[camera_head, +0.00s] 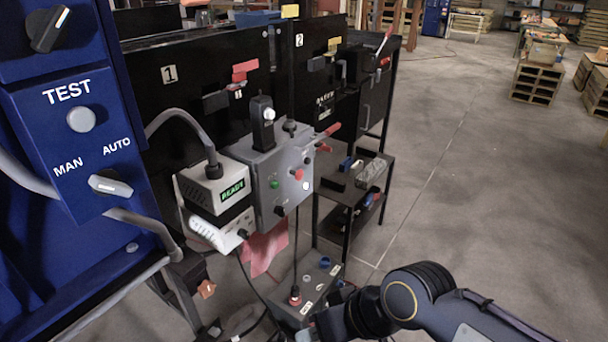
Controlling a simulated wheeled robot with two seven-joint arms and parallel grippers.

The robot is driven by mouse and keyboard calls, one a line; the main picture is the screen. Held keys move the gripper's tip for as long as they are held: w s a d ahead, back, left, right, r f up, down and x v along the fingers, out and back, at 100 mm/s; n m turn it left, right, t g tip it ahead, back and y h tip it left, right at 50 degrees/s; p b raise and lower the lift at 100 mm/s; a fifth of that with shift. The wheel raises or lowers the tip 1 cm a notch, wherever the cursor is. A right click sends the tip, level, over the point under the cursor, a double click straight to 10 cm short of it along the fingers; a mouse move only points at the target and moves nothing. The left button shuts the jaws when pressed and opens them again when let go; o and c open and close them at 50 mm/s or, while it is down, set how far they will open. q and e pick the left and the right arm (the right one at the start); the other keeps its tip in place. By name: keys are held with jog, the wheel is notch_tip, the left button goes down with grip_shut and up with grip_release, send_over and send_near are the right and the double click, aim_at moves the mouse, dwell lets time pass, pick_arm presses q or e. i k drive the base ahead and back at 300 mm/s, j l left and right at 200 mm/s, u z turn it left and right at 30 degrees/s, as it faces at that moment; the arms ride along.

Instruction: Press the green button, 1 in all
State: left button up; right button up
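The green button (274,184) is a small round button on the front face of a grey control box (268,205) in the middle of the head view. A red button (298,174) and a white one (306,186) are to its right on the same face. My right arm comes in from the lower right. Its gripper (318,326) is at the bottom edge, below the control box and apart from the green button. Its fingers are mostly cut off or hidden, so I cannot see whether they are open. My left gripper is not in view.
A white unit with a lit READY display (232,191) is left of the control box. A lower grey box (303,292) with a red button stands near my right gripper. A blue TEST cabinet (75,85) fills the left.

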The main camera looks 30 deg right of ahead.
aim_at(275, 184)
jog(key=l+u, duration=0.2)
jog(key=l, duration=0.5)
jog(key=l+u, duration=0.2)
jog(key=l, duration=0.45)
jog(key=l+u, duration=0.2)
jog(key=l, duration=0.5)
jog(key=k+l+u, duration=0.2)
jog(key=l, duration=0.45)
jog(key=i+l, duration=0.1)
jog(key=l, duration=0.5)
jog(key=l+u, duration=0.1)
jog(key=l, duration=0.55)
jog(key=i+l+z, duration=0.2)
jog(key=k+j, duration=0.05)
jog(key=j, duration=0.05)
